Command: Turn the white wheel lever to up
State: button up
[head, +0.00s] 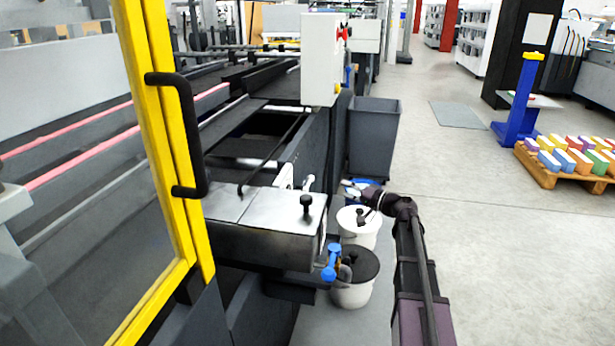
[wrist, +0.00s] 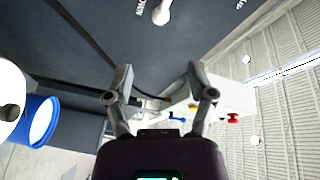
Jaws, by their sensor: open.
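The small white lever (head: 309,183) stands on the side of the dark machine frame, just above the metal cover. A white rounded knob on a stem (wrist: 161,13), which looks like its end, shows at the top of the wrist view. I cannot tell its exact setting. My gripper (head: 347,188) is to the right of the lever in the head view, apart from it. In the wrist view my gripper (wrist: 160,80) has its two fingers spread with nothing between them.
A metal cover with a black knob (head: 306,204) and a blue-handled valve (head: 331,262) are nearby. White buckets (head: 351,293) and a grey bin (head: 373,140) stand beside the machine. A white control box (head: 320,62) rises behind.

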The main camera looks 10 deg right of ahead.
aim_at(311, 177)
jog(key=shift+w+a, duration=0.1)
dwell(0.3)
jog(key=x, duration=1.3)
jog(key=shift+w+a, duration=0.15)
jog(key=shift+a, duration=0.1)
grip_shut()
